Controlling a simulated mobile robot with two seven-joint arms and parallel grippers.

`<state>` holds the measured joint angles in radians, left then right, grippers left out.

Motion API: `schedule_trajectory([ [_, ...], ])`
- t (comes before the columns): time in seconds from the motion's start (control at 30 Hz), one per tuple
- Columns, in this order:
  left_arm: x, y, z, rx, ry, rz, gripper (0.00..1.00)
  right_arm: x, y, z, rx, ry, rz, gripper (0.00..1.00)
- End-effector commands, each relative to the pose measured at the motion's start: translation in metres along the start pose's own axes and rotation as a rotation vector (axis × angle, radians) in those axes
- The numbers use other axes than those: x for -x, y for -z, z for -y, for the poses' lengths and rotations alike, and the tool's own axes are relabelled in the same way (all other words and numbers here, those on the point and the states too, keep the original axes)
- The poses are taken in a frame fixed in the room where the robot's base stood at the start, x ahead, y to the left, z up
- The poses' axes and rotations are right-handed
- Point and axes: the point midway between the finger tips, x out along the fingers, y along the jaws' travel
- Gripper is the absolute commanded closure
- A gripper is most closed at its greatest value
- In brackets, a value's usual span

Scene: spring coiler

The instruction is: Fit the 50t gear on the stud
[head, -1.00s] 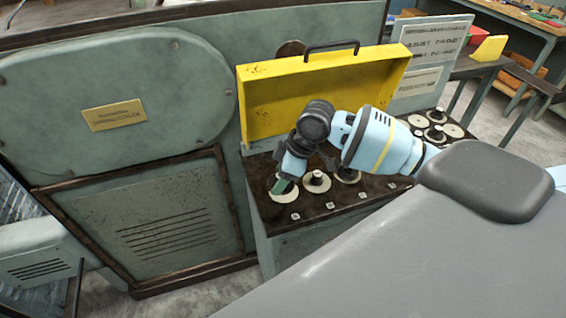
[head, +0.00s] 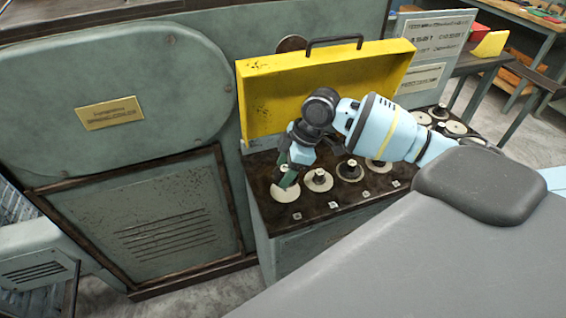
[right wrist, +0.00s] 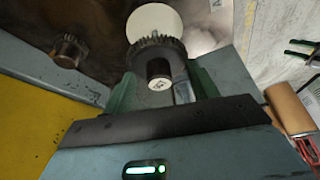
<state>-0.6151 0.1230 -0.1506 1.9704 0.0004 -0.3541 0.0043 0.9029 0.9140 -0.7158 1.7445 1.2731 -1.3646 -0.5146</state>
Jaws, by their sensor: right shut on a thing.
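My right gripper (head: 286,178) is above the leftmost pale disc (head: 284,193) on the dark bench top. In the right wrist view its green fingers (right wrist: 158,92) are shut on the hub of a dark toothed gear (right wrist: 160,48). The end of the hub carries a small pale label that is too small to read, so I cannot tell its tooth count. A short brown toothed piece (right wrist: 68,50) stands on the dark surface to the left; I cannot tell whether it is the stud. My left gripper is out of view.
An open yellow lid (head: 325,85) with a black handle stands behind the bench top. More pale discs with dark hubs (head: 318,179) stand in a row to the right. A large green machine housing (head: 110,95) is on the left. Printed panels (head: 437,38) stand at the back right.

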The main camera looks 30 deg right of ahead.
Motion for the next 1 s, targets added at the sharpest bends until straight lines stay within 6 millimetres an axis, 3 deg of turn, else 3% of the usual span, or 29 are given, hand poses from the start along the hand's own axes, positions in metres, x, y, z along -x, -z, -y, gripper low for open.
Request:
schedule_trajectory([
  [0.27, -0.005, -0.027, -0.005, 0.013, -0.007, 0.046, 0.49, -0.026, -0.011, 0.0, -0.001, 0.002, 0.001, 0.76],
  [1.0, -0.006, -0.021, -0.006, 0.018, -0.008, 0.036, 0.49, -0.036, -0.015, -0.001, 0.0, -0.002, -0.002, 0.76],
])
